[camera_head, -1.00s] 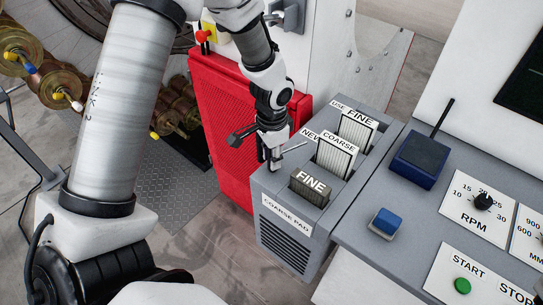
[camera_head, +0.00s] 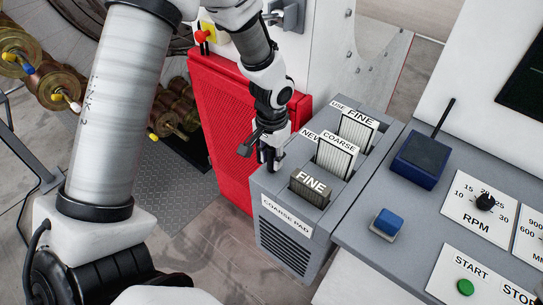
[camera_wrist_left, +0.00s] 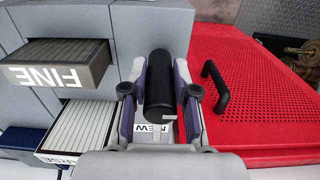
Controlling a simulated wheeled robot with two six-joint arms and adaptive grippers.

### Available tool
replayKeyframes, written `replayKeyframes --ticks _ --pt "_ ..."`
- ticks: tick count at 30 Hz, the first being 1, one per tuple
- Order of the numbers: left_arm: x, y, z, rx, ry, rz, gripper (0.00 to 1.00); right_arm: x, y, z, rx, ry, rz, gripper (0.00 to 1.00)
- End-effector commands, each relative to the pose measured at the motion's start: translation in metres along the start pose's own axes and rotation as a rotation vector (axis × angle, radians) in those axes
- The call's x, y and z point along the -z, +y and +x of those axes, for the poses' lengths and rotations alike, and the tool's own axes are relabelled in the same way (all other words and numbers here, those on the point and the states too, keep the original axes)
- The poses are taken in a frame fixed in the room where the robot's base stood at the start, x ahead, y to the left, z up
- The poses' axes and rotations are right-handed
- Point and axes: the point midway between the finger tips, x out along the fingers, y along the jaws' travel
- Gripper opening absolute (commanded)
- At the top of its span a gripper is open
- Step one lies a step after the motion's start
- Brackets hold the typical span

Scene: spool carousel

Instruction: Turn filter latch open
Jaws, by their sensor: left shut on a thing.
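My left gripper (camera_head: 268,160) points down at the left end of the grey filter housing (camera_head: 280,197). The left wrist view shows the gripper (camera_wrist_left: 160,112) with its two fingers on either side of an upright-looking black cylinder (camera_wrist_left: 158,80), which I take for the latch handle. The fingers are shut on it. A partly covered "NEW" label (camera_wrist_left: 153,128) shows beyond the fingers. In the head view the gripper hides the latch, so its turn angle cannot be read. My right gripper is not in view.
The housing holds a dark "FINE" filter (camera_head: 310,185), a "COARSE" filter (camera_head: 335,158) and another "FINE" filter (camera_head: 357,131). A red perforated cover (camera_wrist_left: 250,75) with a black handle (camera_wrist_left: 214,86) adjoins the gripper. The control desk (camera_head: 405,228) is at right.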

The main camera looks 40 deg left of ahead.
Motion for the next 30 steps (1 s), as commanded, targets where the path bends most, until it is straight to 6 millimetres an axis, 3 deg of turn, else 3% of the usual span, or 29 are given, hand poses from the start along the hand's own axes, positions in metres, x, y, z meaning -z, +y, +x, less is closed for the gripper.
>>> replayKeyframes --ticks 4,5,6,7,19,30 --pt "-0.005 0.001 0.005 -0.002 -0.016 -0.001 0.00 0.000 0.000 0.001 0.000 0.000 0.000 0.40" --pt "-0.005 0.001 0.004 -0.002 -0.016 -0.001 0.32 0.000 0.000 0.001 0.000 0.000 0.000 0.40" --pt "-0.005 0.001 0.004 -0.002 -0.015 -0.001 0.46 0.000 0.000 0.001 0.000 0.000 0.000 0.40" --pt "-0.004 0.001 0.004 -0.002 -0.014 -0.001 0.54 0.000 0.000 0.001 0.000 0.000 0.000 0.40" --pt "-0.001 0.000 -0.008 0.000 -0.002 0.000 0.54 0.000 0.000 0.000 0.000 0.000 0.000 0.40" --pt "0.000 0.001 -0.095 -0.001 -0.002 0.000 0.54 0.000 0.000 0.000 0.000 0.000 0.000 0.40"
